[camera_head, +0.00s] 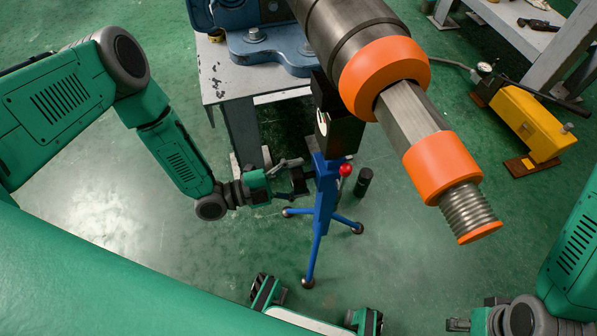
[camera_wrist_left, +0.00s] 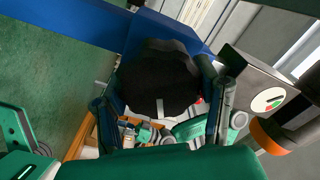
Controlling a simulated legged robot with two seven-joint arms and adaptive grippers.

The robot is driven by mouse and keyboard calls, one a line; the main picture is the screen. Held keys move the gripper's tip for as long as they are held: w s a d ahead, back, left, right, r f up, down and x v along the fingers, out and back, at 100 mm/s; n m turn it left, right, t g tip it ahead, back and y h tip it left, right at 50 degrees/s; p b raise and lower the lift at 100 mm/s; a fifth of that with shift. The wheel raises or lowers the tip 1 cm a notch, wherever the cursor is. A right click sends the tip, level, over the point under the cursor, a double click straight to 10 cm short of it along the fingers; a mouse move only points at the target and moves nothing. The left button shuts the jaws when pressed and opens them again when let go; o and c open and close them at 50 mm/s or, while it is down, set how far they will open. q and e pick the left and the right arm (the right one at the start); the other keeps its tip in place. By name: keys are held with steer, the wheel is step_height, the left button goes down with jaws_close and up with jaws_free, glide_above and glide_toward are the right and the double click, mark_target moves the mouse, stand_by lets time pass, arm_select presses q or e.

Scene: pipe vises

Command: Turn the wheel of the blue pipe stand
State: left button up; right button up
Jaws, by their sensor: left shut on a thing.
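The blue pipe stand (camera_head: 326,201) stands upright on splayed legs on the green floor, below a large grey pipe with orange bands (camera_head: 410,120). A red ball knob (camera_head: 345,170) is on the stand's right side. My left gripper (camera_head: 290,178) reaches the stand from the left. In the left wrist view a dark round wheel (camera_wrist_left: 160,85) lies between the two fingers, one on each side, against the blue post (camera_wrist_left: 60,20). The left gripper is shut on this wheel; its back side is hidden. My right gripper (camera_head: 458,325) is at the bottom right, partly cut off, its jaws unclear.
A grey workbench (camera_head: 225,85) with a blue vise (camera_head: 270,50) stands behind the left arm. A yellow pump (camera_head: 530,120) sits on the floor at the right. A dark cylinder (camera_head: 363,182) stands right of the stand.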

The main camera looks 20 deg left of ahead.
arm_select(q)
steer(key=m+p, duration=0.3)
steer(key=m, duration=0.2)
steer(key=shift+d+m, duration=0.1)
steer(key=shift+m, duration=0.3)
steer(key=m+p, duration=0.2)
steer(key=m, duration=0.1)
steer(key=m+p, duration=0.1)
steer(key=m, duration=0.2)
steer(key=shift+s+f+p, duration=0.1)
steer(key=shift+f+p, duration=0.1)
steer(key=shift+p, duration=0.2)
steer(key=m+p, duration=0.1)
steer(key=m, duration=0.1)
steer(key=m+p, duration=0.1)
steer(key=m, duration=0.2)
steer(key=shift+f+m+p, duration=0.2)
steer(key=shift+m+p, duration=0.1)
steer(key=shift+p, duration=0.05)
steer(key=shift+f+m+p, duration=0.1)
steer(key=shift+m+p, duration=0.65)
steer(key=shift+m, duration=1.35)
steer(key=o, duration=1.1)
steer(key=shift+o, duration=0.5)
steer(key=shift+w, duration=0.2)
